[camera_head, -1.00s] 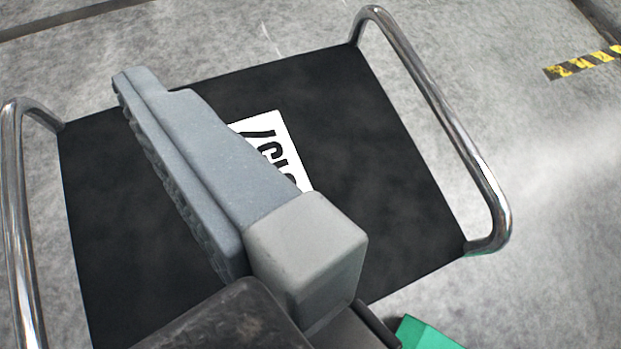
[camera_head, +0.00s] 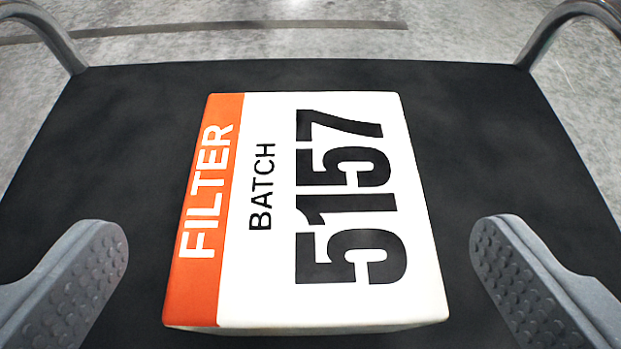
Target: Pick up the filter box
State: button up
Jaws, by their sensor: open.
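The filter box (camera_head: 262,270) is white with an orange band marked FILTER and black print reading BATCH 5157. It lies on the black top of a cart (camera_head: 480,120), near the middle. My gripper (camera_head: 298,255) is open, with one grey studded finger to the left of the box and one to the right. Both fingers are apart from the box, with dark surface showing in each gap. Nothing is between the fingers except the box in the view beyond them.
Chrome tube handles rise at the cart's left (camera_head: 45,32) and right (camera_head: 560,28) corners. The black surface around the box is clear. Grey concrete floor (camera_head: 250,40) with a dark strip lies beyond the cart's edge.

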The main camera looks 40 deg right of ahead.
aim_at(306, 205)
jog(key=shift+x, duration=0.8)
jog(key=shift+w+d+f+b, duration=0.25)
jog(key=shift+f+b, duration=0.15)
jog(key=b+x, duration=0.1)
jog(key=x, duration=0.2)
jog(key=shift+d+f, duration=0.15)
jog(key=shift+f, duration=0.2)
jog(key=shift+w+d+f+b, duration=0.1)
jog(key=shift+w+d+b, duration=0.15)
jog(key=shift+b, duration=0.1)
jog(key=shift+a, duration=0.1)
jog(key=shift+c, duration=0.3)
jog(key=c, duration=0.8)
